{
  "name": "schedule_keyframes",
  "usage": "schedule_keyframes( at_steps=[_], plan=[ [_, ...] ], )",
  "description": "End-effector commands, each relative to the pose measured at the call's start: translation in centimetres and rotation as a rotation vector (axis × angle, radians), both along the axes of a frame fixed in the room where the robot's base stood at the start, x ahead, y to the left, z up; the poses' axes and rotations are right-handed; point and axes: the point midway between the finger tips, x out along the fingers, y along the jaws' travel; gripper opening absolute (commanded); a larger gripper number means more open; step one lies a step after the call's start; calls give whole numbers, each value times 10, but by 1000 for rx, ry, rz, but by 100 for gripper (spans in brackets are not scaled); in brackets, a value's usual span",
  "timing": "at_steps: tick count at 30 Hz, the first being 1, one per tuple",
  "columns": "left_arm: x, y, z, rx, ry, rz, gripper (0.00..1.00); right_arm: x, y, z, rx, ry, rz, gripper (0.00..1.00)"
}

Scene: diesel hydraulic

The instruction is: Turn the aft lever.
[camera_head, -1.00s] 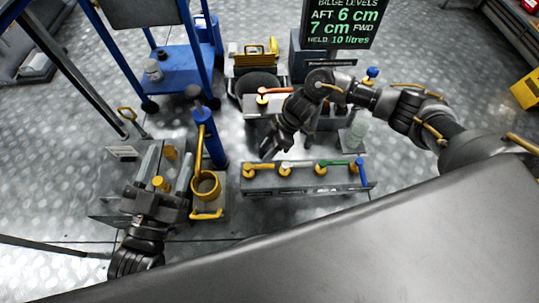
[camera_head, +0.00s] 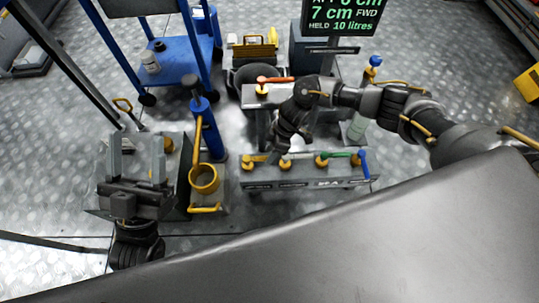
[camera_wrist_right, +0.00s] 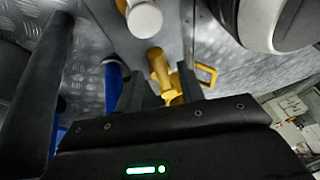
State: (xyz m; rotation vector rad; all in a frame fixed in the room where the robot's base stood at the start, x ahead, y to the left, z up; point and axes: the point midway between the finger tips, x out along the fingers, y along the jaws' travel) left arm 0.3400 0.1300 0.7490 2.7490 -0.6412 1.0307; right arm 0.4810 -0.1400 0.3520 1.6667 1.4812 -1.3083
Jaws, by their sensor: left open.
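A low grey manifold box (camera_head: 308,180) carries a row of yellow valves with levers. From left to right I see a tan lever (camera_head: 262,158), a pale lever mostly behind my gripper, a green lever (camera_head: 338,155) and a blue lever (camera_head: 364,166). The labels on the box front are too small to read, so I cannot tell which lever is aft. My right gripper (camera_head: 277,153) points down over the two left valves. In the right wrist view, its fingers (camera_wrist_right: 160,92) stand apart with a yellow valve part (camera_wrist_right: 161,68) between them. My left gripper (camera_head: 138,158) is open and empty.
A blue hand pump (camera_head: 206,132) and yellow cup (camera_head: 204,178) stand left of the manifold. Behind it is a bench with an orange lever (camera_head: 276,79). A screen (camera_head: 342,15) shows bilge levels. A blue cart (camera_head: 175,60) stands at back left.

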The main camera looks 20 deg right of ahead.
Motion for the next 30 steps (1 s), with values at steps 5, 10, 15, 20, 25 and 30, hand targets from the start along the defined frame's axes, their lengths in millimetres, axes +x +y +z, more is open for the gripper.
schedule_keyframes(
  at_steps=[5, 10, 15, 20, 25, 30],
  plan=[
    [-3, 6, 5, -32, -60, 14, 57, -1, 4, -11, -1, 0, -1, 39],
    [-4, 8, 6, -38, -71, 16, 57, -1, 5, -11, 0, -1, 0, 39],
    [-4, 7, 6, -37, -70, 16, 57, -1, 5, -11, 0, 0, 0, 32],
    [-4, 7, 6, -37, -69, 16, 57, -1, 5, -11, 0, 0, 0, 11],
    [-4, 7, 6, -37, -69, 16, 57, -1, 5, -11, 0, 0, 0, 0],
    [-4, 7, 6, -36, -69, 15, 57, -1, 5, -11, 0, 0, -1, 0]
  ],
)
